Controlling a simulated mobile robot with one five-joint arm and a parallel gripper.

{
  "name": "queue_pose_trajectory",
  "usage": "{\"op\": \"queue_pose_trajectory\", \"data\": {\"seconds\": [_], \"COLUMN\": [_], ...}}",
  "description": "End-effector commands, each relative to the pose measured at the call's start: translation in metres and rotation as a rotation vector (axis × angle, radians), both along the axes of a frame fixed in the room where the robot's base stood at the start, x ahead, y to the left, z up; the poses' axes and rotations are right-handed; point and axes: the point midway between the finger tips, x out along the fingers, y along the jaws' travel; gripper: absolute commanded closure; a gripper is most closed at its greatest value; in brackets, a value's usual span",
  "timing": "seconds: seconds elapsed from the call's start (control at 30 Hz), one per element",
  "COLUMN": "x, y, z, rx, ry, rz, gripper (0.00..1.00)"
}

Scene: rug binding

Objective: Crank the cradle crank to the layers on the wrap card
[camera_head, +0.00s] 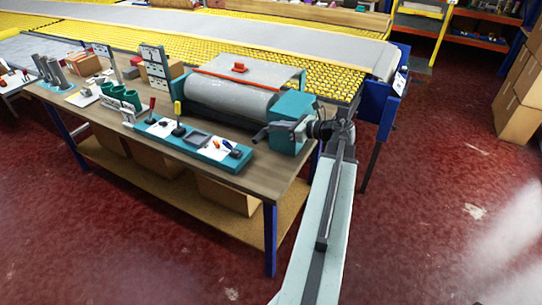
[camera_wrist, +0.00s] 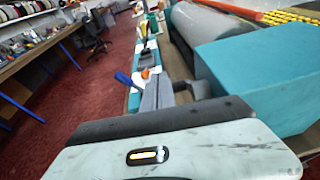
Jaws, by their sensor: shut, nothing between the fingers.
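The cradle holds a wide grey roll (camera_head: 228,96) with a teal end block (camera_head: 292,108) at its right. The same teal block fills the right of the wrist view (camera_wrist: 262,75). My gripper (camera_head: 266,132) is in front of this block, and its closed fingers (camera_wrist: 157,92) show in the wrist view, with nothing held. A dark grey part, likely the cradle crank (camera_wrist: 201,88), sits between the fingers and the block; I cannot tell whether they touch. The crank's angle is hidden by my gripper.
A teal tool panel (camera_head: 215,155) with a screwdriver and small tools lies along the bench front. Green cups (camera_head: 122,97) stand left of it. A yellow roller conveyor (camera_head: 335,82) runs behind the bench. Cartons (camera_head: 520,85) stand at right. The red floor is open in front.

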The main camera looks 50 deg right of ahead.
Motion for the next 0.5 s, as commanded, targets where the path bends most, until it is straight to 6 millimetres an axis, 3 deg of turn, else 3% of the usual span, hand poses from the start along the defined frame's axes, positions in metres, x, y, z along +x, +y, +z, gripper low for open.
{"op": "queue_pose_trajectory", "data": {"seconds": [0.03,0.1,0.2,0.33,0.5], "x": [-0.033,-0.065,-0.088,-0.093,-0.08], "y": [-0.012,-0.021,-0.026,-0.026,-0.023], "z": [-0.032,-0.049,-0.059,-0.06,-0.066], "rx": [-0.028,-0.048,-0.059,-0.061,-0.061], "ry": [0.044,0.089,0.12,0.128,0.127], "rz": [0.017,0.035,0.046,0.052,0.052], "gripper": [1.0,1.0,1.0,1.0,1.0]}}
